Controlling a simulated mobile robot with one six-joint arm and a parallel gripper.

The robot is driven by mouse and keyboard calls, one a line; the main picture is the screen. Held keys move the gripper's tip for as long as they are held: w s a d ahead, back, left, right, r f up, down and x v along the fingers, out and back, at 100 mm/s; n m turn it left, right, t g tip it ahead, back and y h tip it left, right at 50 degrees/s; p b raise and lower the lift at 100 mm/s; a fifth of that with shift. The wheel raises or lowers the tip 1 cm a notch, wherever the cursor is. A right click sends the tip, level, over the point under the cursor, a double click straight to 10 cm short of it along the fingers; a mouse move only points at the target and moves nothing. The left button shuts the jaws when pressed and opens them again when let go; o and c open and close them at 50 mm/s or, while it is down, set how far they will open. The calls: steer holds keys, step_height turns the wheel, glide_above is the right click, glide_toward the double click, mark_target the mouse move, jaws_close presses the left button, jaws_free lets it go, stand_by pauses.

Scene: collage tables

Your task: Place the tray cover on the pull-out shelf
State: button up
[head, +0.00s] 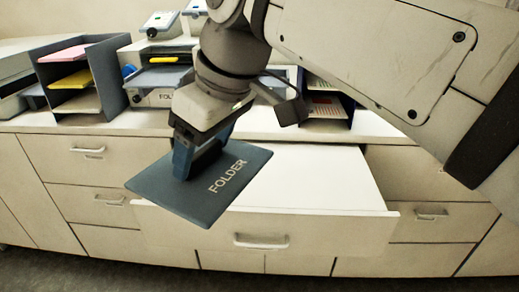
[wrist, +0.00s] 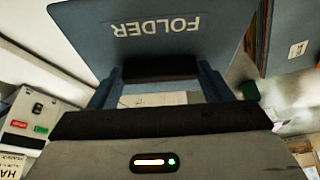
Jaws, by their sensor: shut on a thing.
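My gripper (head: 198,160) is shut on a flat dark blue-grey panel marked FOLDER, which I take to be the tray cover (head: 190,192). The cover is held roughly level, slightly tilted, its lettering facing up. The wrist view shows the cover (wrist: 150,30) beyond my gripper's blue fingers (wrist: 158,90), lettering upside down. The pull-out shelf (head: 320,185) is drawn out from the cabinet, with a bare white top. The cover is in front of the shelf's left part in the head view and appears to be above it; I see no clear contact.
A folder machine (head: 160,97) with a yellow strip stands on the counter behind my gripper. A dark paper organiser (head: 108,75) with coloured sheets is at left, another (head: 326,105) at right. Closed drawers flank the shelf. The shelf's middle and right are free.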

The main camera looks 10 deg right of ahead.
steer(key=shift+s+a, duration=0.3)
steer(key=shift+a, duration=0.05)
steer(key=w+d+f+m+t+h+p, duration=0.15)
steer(key=w+d+m+p, duration=0.4)
steer(key=w, duration=0.75)
steer(key=m+h+p, duration=0.3)
steer(key=m+p, duration=0.5)
steer(key=p, duration=0.3)
glide_above(311, 173)
steer(key=s, duration=0.2)
steer(key=f, duration=1.9)
steer(key=shift+w+a+f, duration=0.1)
steer(key=shift+w+a, duration=0.05)
steer(key=shift+a, duration=0.1)
steer(key=shift+f+p, duration=0.4)
steer(key=shift+f, duration=1.7)
steer(key=shift+f, duration=0.25)
steer(key=o, duration=1)
steer(key=shift+r, duration=0.1)
